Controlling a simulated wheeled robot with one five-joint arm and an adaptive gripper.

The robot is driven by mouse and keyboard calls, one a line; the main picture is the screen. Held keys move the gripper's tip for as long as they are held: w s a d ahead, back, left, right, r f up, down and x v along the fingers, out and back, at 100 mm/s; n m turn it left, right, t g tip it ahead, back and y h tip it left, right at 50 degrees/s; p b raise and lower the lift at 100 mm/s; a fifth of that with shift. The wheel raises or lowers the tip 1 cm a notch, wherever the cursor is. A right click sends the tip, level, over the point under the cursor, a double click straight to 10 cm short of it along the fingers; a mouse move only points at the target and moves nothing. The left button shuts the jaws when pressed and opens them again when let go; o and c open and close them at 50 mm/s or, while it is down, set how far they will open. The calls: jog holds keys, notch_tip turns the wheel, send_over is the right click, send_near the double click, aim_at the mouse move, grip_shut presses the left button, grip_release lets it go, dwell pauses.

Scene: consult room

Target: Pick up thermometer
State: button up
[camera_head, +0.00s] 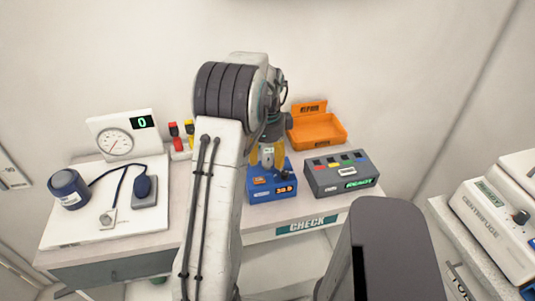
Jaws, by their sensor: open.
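My gripper (267,156) points down with its two orange fingers apart, over the back part of a blue device (262,190) on the table. The blue device has an orange lit number display on its front. A small pale piece (267,158) shows between the fingers, upright above the blue device; it may be the thermometer, but it is too small to tell. I cannot tell whether the fingers touch it. My arm hides the left side of the blue device and part of the table behind it.
A grey box (341,174) with coloured buttons stands close on the right. An orange tray (318,130) is behind it. A centrifuge (495,222) is far right.

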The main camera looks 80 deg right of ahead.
grip_shut()
dwell(0.6)
